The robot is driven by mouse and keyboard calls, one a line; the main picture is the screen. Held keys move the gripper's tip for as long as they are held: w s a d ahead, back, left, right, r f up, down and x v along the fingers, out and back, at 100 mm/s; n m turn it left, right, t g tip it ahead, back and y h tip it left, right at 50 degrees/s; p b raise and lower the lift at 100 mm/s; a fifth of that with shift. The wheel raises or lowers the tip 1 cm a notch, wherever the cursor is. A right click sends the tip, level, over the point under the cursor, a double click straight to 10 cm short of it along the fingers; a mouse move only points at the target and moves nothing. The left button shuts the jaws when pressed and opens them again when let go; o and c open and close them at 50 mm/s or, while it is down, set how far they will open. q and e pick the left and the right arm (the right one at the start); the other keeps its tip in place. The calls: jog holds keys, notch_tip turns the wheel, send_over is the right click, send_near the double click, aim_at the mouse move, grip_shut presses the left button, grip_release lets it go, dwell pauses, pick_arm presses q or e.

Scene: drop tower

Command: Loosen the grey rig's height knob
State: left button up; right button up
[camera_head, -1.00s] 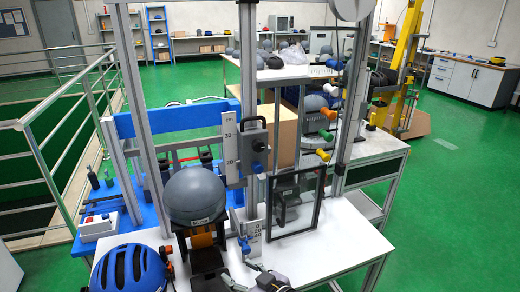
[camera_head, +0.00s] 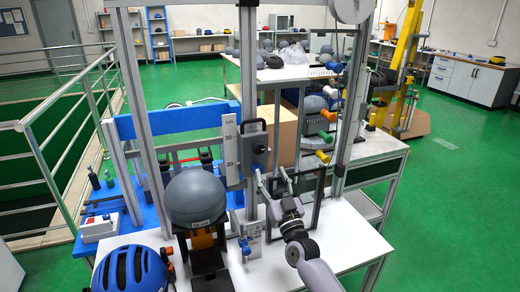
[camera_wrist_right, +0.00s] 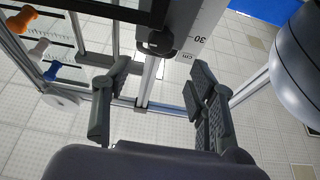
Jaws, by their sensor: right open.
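The grey rig's carriage (camera_head: 247,142) sits on an upright grey post beside a white height scale (camera_head: 230,145). A dark round knob (camera_head: 259,148) is on the carriage's front; in the right wrist view a black knob (camera_wrist_right: 158,42) shows beside the scale (camera_wrist_right: 203,30). My right gripper (camera_head: 273,178) is open and empty, just below and right of the carriage. Its spread fingers (camera_wrist_right: 158,82) frame the post in the wrist view, with the knob beyond them and apart from them. My left gripper is not in view.
A grey helmet (camera_head: 195,194) sits on the stand left of the post, and a blue helmet (camera_head: 130,270) is at the lower left. A dark-framed panel (camera_head: 319,195) stands close behind my right gripper. The white tabletop (camera_head: 345,238) is clear at right.

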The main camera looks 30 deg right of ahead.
aim_at(260, 150)
jog(key=x, duration=1)
jog(key=shift+w+p, duration=0.2)
jog(key=shift+p, duration=0.1)
jog(key=shift+c, duration=0.4)
jog(key=c, duration=1)
